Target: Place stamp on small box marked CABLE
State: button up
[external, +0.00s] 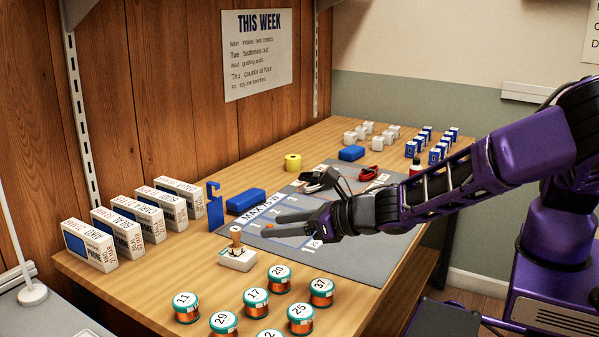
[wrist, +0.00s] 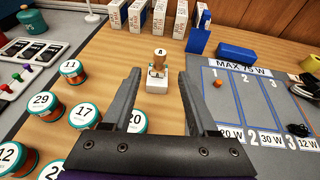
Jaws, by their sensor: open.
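The stamp (external: 236,238), with a wooden handle, stands upright on a small white box (external: 238,260) near the table's front edge. Any wording on this box is too small to read. In the wrist view the stamp (wrist: 159,57) shows a letter A on its top and sits on the white box (wrist: 157,86). My gripper (external: 256,225) is open and empty, to the right of the stamp and above the grey mat's edge. In the wrist view my gripper's fingers (wrist: 160,76) frame the stamp and box, with the stamp beyond the tips. No contact shows.
Several numbered round tins (external: 279,277) stand in front of the stamp. Several upright boxes (external: 88,245) line the back left. A blue stand (external: 215,207) and blue block (external: 245,201) are behind. The grey mat (external: 375,250) has numbered lanes. Bare wood lies left of the stamp.

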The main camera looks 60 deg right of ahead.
jog(key=shift+v, duration=1)
